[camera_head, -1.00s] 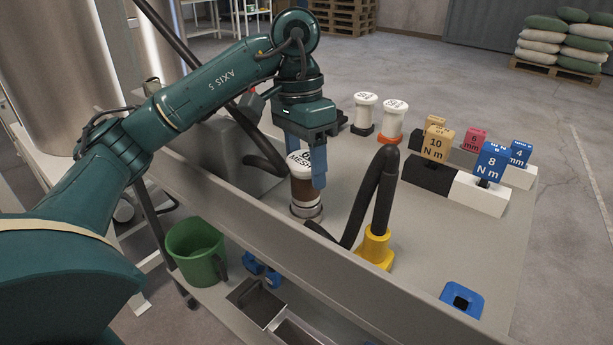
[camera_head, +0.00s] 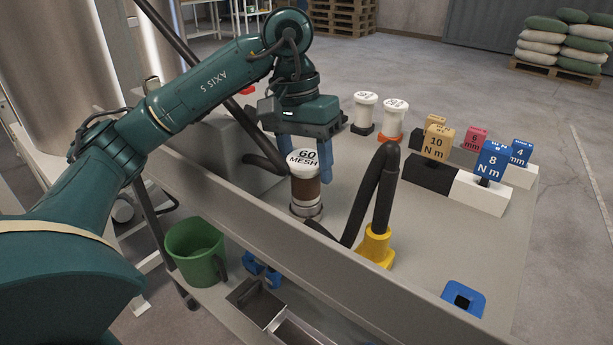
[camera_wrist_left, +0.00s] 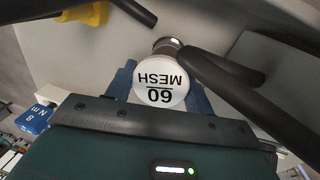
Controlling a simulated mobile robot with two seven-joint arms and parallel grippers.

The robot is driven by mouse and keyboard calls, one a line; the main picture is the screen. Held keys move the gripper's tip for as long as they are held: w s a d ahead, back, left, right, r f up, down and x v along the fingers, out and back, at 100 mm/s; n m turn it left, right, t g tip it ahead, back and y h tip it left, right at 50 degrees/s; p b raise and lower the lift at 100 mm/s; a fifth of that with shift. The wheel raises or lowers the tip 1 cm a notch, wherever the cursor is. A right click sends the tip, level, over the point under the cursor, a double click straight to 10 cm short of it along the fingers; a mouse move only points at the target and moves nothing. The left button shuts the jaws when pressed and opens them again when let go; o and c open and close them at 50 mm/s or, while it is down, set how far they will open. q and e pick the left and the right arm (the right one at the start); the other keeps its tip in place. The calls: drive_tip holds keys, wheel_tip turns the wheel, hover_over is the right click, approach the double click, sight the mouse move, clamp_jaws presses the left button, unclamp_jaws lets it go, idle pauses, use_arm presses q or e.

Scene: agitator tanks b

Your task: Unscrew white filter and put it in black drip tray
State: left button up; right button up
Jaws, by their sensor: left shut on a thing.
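The white filter (camera_head: 304,164) has a cap marked "60 MESH" and stands upright on a brown see-through body with a metal ring at its foot, on the grey bench. My left gripper (camera_head: 305,168) is shut on its white cap from behind, one blue finger on each side. In the left wrist view the cap (camera_wrist_left: 160,84) sits between the two fingers, with the metal ring just beyond it. Whether the cap has come loose from the body cannot be told. I cannot make out a black drip tray. My right gripper is not in view.
A black hose (camera_head: 383,195) rises from a yellow base (camera_head: 375,247) right of the filter. Two other white-capped filters (camera_head: 365,108) stand behind. Marked blocks (camera_head: 437,143) stand on the right. A green mug (camera_head: 196,250) and metal bins (camera_head: 258,300) are on the lower shelf.

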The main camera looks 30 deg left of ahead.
use_arm(q)
drive_tip(key=n, duration=0.5)
drive_tip(key=shift+n+t, duration=0.3)
drive_tip(key=shift+t, duration=0.1)
drive_tip(key=shift+n, duration=0.5)
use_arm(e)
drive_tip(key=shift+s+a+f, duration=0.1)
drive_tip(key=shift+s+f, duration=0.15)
use_arm(q)
drive_tip(key=n, duration=0.3)
drive_tip(key=shift+n+y, duration=0.3)
drive_tip(key=shift+y, duration=0.1)
drive_tip(key=n+t+p, duration=0.1)
drive_tip(key=n, duration=0.4)
drive_tip(key=shift+r+n+y, duration=0.1)
drive_tip(key=shift+n+y, duration=0.3)
drive_tip(key=shift+n+p, duration=0.3)
drive_tip(key=shift+n, duration=0.8)
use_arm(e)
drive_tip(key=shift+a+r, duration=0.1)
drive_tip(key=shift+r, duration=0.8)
